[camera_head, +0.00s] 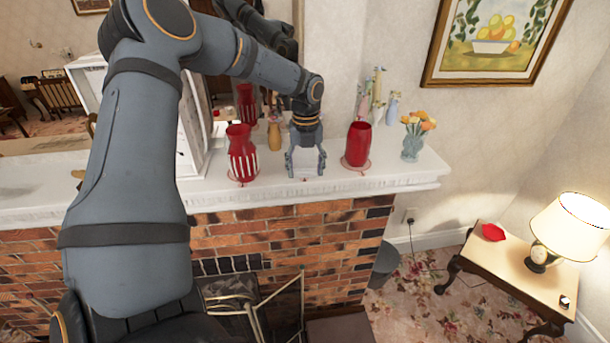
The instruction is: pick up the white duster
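My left arm reaches in from the left, over the white mantel shelf (405,178). My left gripper (305,172) points down at the shelf between two red vases, its two fingers spread apart. A pale patch shows between the fingers. I cannot tell whether it is the white duster or just the white shelf top. I make out the duster clearly nowhere else. The striped red vase (242,155) stands left of the gripper and the plain red vase (357,145) stands right of it, both apart from the fingers. My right gripper is not in view.
A small yellow-brown vase (275,136) stands behind the gripper. A blue vase with orange flowers (412,145) stands near the shelf's right end. A white-framed mirror (190,125) is behind my arm. At lower right, a side table (500,265) holds a lamp (570,230) and a red item (493,232).

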